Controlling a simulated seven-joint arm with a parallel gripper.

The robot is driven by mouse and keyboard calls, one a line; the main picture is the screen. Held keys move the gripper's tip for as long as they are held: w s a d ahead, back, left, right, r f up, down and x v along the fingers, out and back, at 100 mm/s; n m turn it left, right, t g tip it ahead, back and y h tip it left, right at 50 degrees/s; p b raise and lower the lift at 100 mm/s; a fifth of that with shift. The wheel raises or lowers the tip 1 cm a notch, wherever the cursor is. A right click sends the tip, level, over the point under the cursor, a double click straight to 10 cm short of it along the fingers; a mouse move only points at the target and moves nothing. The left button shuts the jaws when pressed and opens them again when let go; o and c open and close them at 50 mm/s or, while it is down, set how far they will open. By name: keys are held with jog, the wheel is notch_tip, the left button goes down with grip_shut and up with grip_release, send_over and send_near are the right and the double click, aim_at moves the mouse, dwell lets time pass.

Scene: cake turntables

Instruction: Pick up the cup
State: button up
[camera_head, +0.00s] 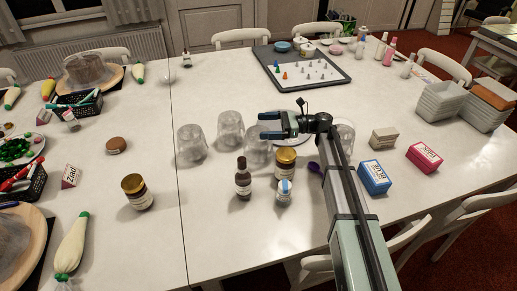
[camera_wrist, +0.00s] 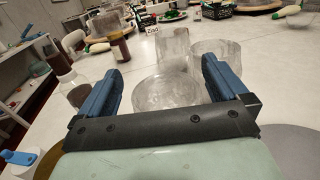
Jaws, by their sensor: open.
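Several clear, see-through cups stand on the white table. In the head view, one cup (camera_head: 191,145) is at the left, one (camera_head: 230,130) is behind it, and a third (camera_head: 257,150) is just below my gripper (camera_head: 266,125). Another cup (camera_head: 346,136) is partly hidden behind my arm. In the wrist view, the nearest cup (camera_wrist: 167,92) shows between the blue fingers of my gripper (camera_wrist: 162,78), with two more cups (camera_wrist: 174,48) (camera_wrist: 217,55) beyond it. My gripper is open; I cannot tell whether a finger touches the cup.
A dark bottle (camera_head: 243,180), a gold-lidded jar (camera_head: 285,164) and a small blue-topped bottle (camera_head: 284,192) stand close in front of the cups. Blue (camera_head: 374,177) and red (camera_head: 424,157) boxes are right of my arm.

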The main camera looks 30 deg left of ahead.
aim_at(259, 146)
notch_tip(259, 146, down, 7)
jog(key=shift+r, duration=0.2)
jog(key=shift+x, duration=1.15)
jog(key=shift+s+a, duration=0.2)
jog(key=shift+a, duration=0.1)
jog(key=c, duration=0.8)
jog(key=shift+c, duration=0.3)
jog(key=shift+r, duration=0.1)
